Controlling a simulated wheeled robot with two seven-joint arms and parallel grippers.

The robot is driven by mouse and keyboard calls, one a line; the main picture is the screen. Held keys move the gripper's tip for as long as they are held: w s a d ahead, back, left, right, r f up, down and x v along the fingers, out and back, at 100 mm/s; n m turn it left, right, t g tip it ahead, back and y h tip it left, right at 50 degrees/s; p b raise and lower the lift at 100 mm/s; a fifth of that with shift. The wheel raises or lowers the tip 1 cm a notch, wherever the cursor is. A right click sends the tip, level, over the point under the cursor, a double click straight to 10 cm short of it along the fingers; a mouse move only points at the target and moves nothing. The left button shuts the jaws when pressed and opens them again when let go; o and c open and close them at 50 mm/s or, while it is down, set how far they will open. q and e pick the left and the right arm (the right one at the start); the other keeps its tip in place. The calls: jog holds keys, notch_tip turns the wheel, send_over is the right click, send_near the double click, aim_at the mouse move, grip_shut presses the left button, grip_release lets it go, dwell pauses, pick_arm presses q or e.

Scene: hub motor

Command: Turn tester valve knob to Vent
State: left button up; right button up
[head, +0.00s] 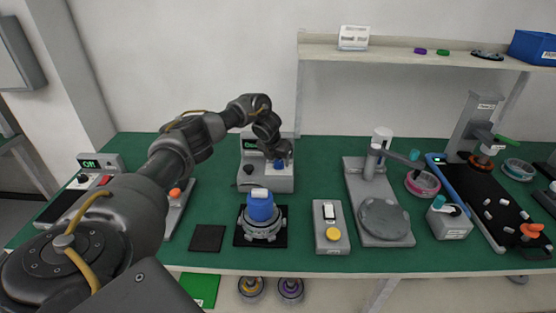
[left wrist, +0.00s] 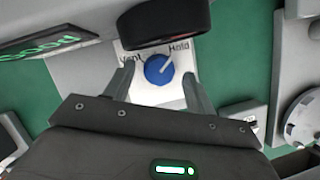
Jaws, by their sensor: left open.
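The tester (head: 266,183) is a light grey box with a green-lit display, at the back middle of the table. Its blue valve knob (left wrist: 159,69) sits on a white plate marked Vent at left and Hold at upper right in the left wrist view. The knob's white pointer aims up and right, toward Hold. My left gripper (left wrist: 158,90) is open, its fingers on either side of the knob's near part; I cannot tell whether they touch it. In the head view my left gripper (head: 281,158) partly covers the knob. My right gripper is not in view.
A dark round part (left wrist: 165,22) stands close beyond the knob. A blue-topped grey housing (head: 262,212) sits on a black mat in front of the tester. A grey box with a yellow button (head: 333,234) and a round-plated stand (head: 384,220) are to the right.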

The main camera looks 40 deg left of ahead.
pick_arm(q)
jog(key=shift+w+f, duration=0.3)
jog(key=shift+f, duration=0.25)
jog(key=c, duration=1)
jog(key=shift+o, duration=0.2)
jog(key=shift+r, duration=0.1)
